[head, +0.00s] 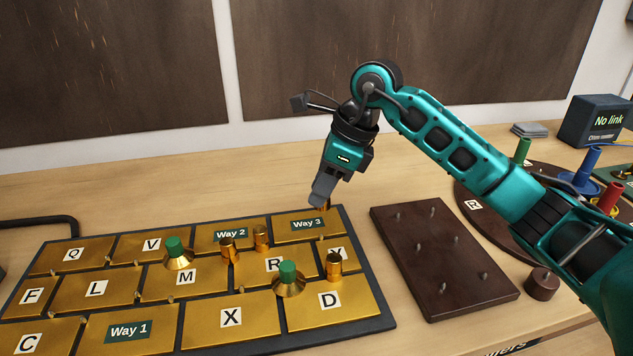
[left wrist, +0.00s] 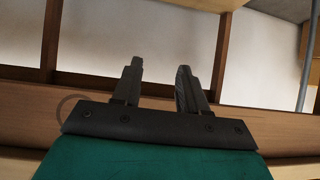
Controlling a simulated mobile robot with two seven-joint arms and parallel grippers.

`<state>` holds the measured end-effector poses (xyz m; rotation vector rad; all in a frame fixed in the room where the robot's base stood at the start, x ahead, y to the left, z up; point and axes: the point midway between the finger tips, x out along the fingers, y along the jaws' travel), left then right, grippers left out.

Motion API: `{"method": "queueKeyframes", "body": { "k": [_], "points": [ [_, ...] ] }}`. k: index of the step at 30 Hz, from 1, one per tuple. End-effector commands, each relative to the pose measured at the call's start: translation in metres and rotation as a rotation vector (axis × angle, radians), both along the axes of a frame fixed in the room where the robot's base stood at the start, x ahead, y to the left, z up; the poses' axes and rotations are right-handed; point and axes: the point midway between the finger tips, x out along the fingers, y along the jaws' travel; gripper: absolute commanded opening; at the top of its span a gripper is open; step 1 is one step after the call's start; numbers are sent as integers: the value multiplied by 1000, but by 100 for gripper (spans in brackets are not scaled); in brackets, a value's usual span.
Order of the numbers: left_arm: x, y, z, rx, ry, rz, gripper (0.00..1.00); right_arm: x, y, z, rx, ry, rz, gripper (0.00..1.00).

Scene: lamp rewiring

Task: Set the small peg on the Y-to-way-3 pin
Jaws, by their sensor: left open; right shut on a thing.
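My right gripper (head: 320,198) is shut on a small gold peg (head: 327,204), of which only a little shows beside the fingertips. It is over the rear right part of the board, at the Way 3 plate (head: 290,228). The Y plate (head: 345,247) lies just in front of Way 3. I cannot make out the pin between them clearly, nor whether the held peg touches anything. Another small gold peg (head: 334,266) stands upright at the Y and D plates. My left gripper (left wrist: 158,82) is open and empty in the left wrist view, away from the board.
Small gold pegs (head: 227,249) and green-topped pegs (head: 289,279) stand on the board. A dark brown block with bare pins (head: 440,250) lies to its right. Farther right are a round dark base with coloured posts (head: 587,165) and a "No link" box (head: 595,122).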

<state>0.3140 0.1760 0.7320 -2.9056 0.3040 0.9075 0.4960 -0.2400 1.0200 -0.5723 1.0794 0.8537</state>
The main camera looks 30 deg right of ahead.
Motion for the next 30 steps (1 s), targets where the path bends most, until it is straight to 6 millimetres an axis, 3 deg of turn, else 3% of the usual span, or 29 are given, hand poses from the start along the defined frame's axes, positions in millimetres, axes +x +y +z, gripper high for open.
{"method": "queueKeyframes", "body": {
  "k": [15, 21, 30],
  "points": [
    [1, -4, -36, -8, 11, -4, 43, 0, 1, -53, 2, 1, 2, 0],
    [10, -13, -29, -26, -8, -17, 43, 0, 1, -65, 1, 0, 3, 0],
    [11, -13, -25, -25, -12, -19, 43, 0, 1, -65, 1, 0, 3, 0]
  ]
}}
